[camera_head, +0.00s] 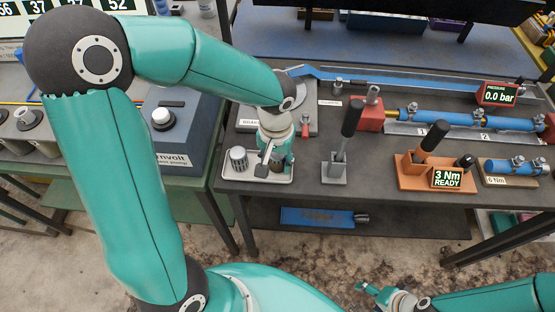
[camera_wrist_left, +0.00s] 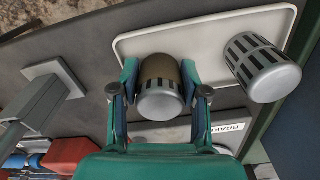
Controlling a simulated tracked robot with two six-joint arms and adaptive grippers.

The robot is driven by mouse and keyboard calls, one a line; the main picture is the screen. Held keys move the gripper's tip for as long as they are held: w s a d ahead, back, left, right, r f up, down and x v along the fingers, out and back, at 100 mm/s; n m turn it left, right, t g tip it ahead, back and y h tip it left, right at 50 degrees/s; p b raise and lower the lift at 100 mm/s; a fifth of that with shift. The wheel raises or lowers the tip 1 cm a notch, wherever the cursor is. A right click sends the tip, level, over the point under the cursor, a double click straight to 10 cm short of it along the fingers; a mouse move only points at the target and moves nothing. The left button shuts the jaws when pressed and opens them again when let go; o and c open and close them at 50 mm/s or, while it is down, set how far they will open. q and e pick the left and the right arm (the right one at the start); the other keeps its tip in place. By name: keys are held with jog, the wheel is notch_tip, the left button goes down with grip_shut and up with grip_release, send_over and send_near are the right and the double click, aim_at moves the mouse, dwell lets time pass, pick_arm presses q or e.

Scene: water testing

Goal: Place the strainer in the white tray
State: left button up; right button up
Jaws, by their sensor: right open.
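The white tray (camera_head: 246,178) lies on the dark bench, left of centre in the head view; its pale floor also shows in the wrist view (camera_wrist_left: 215,42). One grey slotted strainer (camera_head: 238,159) stands at the tray's left side, and it shows at the right in the wrist view (camera_wrist_left: 262,68). A second, browner strainer (camera_wrist_left: 160,85) is between my left gripper's fingers (camera_wrist_left: 160,78), which touch its two sides. My left gripper (camera_head: 272,158) is over the tray's right part. I cannot tell whether this strainer touches the tray floor. My right gripper (camera_head: 372,291) is open and empty at the bottom.
A grey stand with a black handle (camera_head: 342,145) is right of the tray. Beyond it are an orange torque unit reading 3 Nm (camera_head: 425,172) and blue pipes (camera_head: 465,121). A blue-grey box (camera_head: 178,130) stands on the left bench. A red block (camera_head: 366,112) is behind.

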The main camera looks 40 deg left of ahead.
aim_at(276, 156)
pick_arm(q)
jog(key=shift+o, duration=1.1)
jog(key=shift+r, duration=0.1)
jog(key=shift+r, duration=0.15)
notch_tip(276, 156, up, 12)
jog(key=shift+f+p, duration=0.1)
jog(key=shift+p, duration=0.45)
